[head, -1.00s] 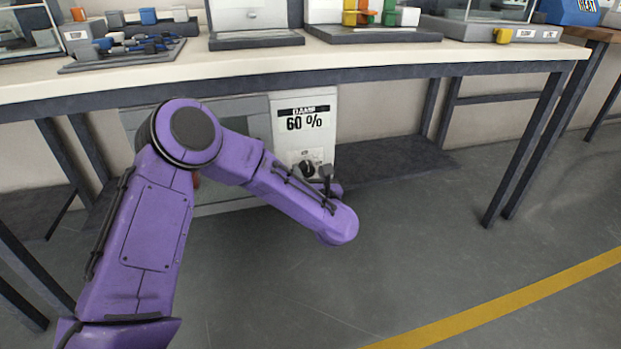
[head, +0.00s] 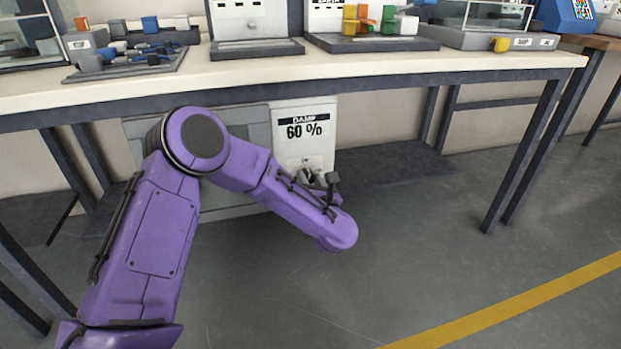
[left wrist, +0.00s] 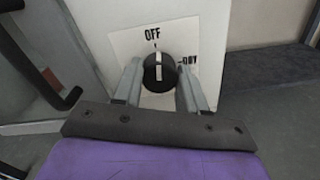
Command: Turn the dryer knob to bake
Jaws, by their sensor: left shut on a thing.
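The dryer (head: 303,151) stands under the bench, its white panel reading "DAMP 60 %". Its black knob (left wrist: 158,68) has a white mark that points up toward the label "OFF" in the left wrist view; a second label at the knob's right is partly hidden and hard to read. My left gripper (left wrist: 158,78) is shut on the knob, one finger on each side. In the head view my left arm largely covers the gripper (head: 310,176) and the knob. The word "bake" is not visible. My right gripper is not in view.
The bench top (head: 390,66) runs above the dryer and carries several devices and a parts tray (head: 125,66). Dark bench legs (head: 523,150) stand to the right. A dark low shelf (head: 390,162) is right of the dryer. The floor in front is clear.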

